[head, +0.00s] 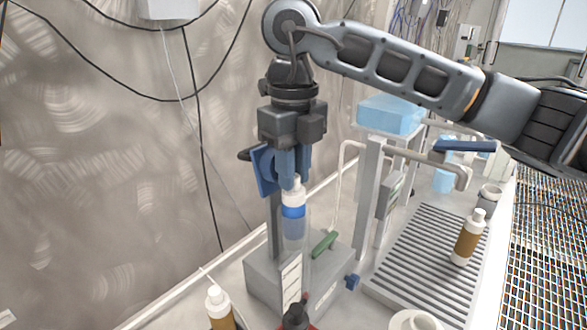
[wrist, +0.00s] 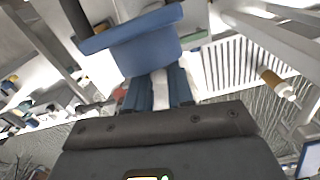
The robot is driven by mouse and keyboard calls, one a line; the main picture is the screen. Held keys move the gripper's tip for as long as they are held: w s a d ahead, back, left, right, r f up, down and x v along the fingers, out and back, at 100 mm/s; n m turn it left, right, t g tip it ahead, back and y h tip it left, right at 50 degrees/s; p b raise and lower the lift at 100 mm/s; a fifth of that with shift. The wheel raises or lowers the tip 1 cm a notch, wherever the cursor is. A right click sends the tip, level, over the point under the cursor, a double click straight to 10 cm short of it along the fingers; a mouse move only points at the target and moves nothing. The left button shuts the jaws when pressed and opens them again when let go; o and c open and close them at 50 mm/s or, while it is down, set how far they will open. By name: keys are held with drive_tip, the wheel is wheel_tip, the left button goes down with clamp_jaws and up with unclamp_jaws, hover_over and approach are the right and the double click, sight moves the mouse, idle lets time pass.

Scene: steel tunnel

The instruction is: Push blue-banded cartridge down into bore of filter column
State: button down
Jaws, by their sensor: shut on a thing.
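The blue-banded cartridge (head: 293,211) is upright, with a white top and a bright blue band. My gripper (head: 294,180) points straight down with its blue fingers shut on the white top. In the wrist view my gripper (wrist: 158,98) has a white strip of the cartridge (wrist: 158,76) between its fingers. Directly below the band is the clear tube of the filter column (head: 294,245), bluish near its top. How deep the cartridge sits in the bore is hard to tell. The column stands at a grey base block (head: 265,278).
A blue plate (head: 264,170) stands just left of my fingers, close to them. A green handle (head: 324,244) lies right of the tube. Brown bottles stand on the ribbed tray (head: 425,245) and at front left (head: 219,308). A bent grey pipe (head: 410,157) crosses at right.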

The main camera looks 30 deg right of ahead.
drive_tip(key=c, duration=1)
unclamp_jaws()
drive_tip(key=shift+r, duration=0.15)
drive_tip(key=shift+r+p, duration=0.7)
drive_tip(key=shift+p, duration=0.25)
wheel_tip(320, 180, up, 12)
drive_tip(key=shift+f+b, duration=0.25)
drive_tip(key=shift+b, duration=1)
